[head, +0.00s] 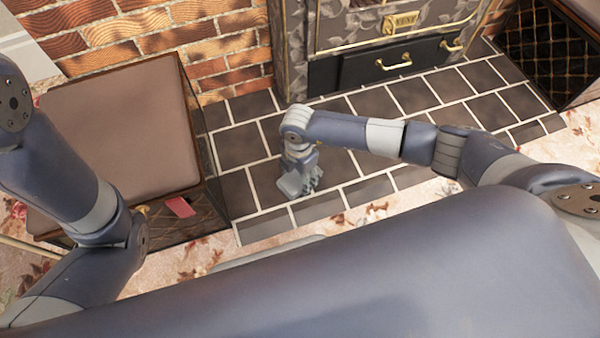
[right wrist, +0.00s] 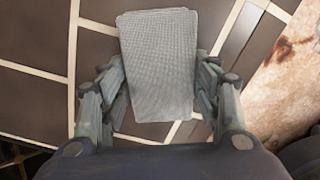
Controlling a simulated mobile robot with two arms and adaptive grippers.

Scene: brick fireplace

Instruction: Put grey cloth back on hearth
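The grey cloth (right wrist: 158,65) is a flat, finely woven rectangle in the right wrist view, over the dark hearth tiles. My right gripper (right wrist: 161,80) points down at it, with its fingers spread on either side of the cloth. The fingertips are close to the cloth's side edges; I cannot tell whether they touch. In the head view my right gripper (head: 300,183) is low over the front part of the tiled hearth (head: 237,188), and the cloth is hard to make out from the gripper there. My left gripper is not in view; only its arm shows at the left.
A brown padded box seat (head: 125,130) stands left of the hearth, with a small red item (head: 180,206) at its front. The stove (head: 395,60) is behind, with a brass-handled drawer. Another box (head: 550,45) stands at the right. Flowered carpet (head: 190,255) borders the hearth.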

